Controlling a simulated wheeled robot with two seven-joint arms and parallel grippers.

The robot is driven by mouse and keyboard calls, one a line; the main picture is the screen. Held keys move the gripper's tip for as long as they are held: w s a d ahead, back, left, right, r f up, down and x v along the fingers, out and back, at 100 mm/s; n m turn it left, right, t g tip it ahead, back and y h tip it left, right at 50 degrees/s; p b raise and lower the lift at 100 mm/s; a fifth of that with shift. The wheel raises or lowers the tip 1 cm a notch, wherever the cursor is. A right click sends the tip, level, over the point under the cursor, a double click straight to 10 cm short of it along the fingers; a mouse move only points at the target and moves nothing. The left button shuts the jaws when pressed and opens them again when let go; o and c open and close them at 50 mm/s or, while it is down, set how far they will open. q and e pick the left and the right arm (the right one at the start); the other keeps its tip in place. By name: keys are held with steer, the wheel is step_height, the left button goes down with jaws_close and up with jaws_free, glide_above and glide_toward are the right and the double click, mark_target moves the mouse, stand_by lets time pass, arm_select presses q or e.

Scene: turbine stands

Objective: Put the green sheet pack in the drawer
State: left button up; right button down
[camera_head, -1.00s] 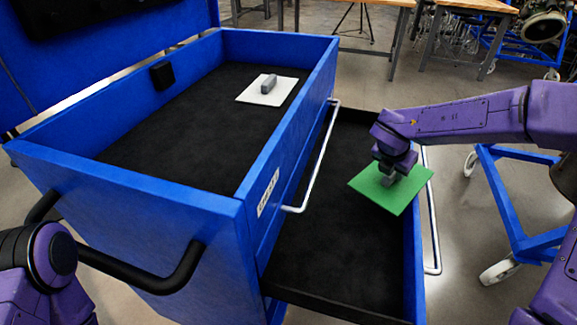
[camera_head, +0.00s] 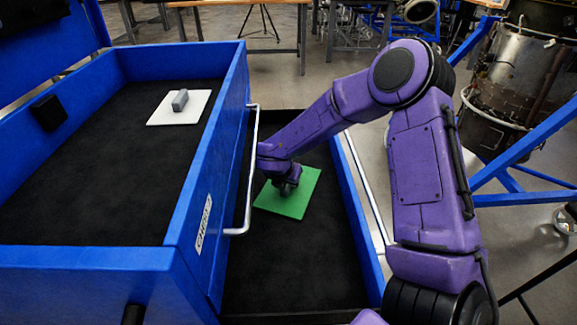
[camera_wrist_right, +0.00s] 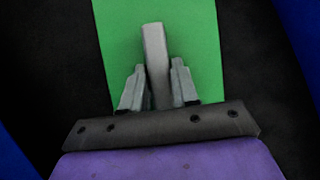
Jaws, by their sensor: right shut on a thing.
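The green sheet pack (camera_head: 298,201) is inside the open drawer (camera_head: 290,275) in the head view, close to the drawer floor. I cannot tell whether it touches the floor. My right gripper (camera_head: 287,187) is above it, shut on its grey handle block. In the right wrist view the green sheet (camera_wrist_right: 205,50) spreads under the handle (camera_wrist_right: 156,65), with the right gripper's fingers (camera_wrist_right: 157,88) on both sides of it. My left gripper is not in view.
The blue cart's top tray (camera_head: 90,190) stands left of the drawer and holds a white sheet pack (camera_head: 180,107) with a grey handle. A silver drawer handle bar (camera_head: 363,190) runs along the drawer's outer side. A blue frame (camera_head: 520,150) stands at right.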

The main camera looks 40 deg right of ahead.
steer(key=shift+f, duration=0.1)
steer(key=c, duration=0.8)
jaws_free()
steer(key=shift+c, duration=0.2)
steer(key=shift+s, duration=0.1)
steer(key=shift+a+r, duration=0.1)
steer(key=shift+r, duration=0.3)
steer(key=v, duration=1.1)
steer(key=shift+a+r+p, duration=0.15)
steer(key=shift+r+p, duration=0.05)
steer(key=shift+p, duration=0.1)
steer(key=shift+s, duration=0.1)
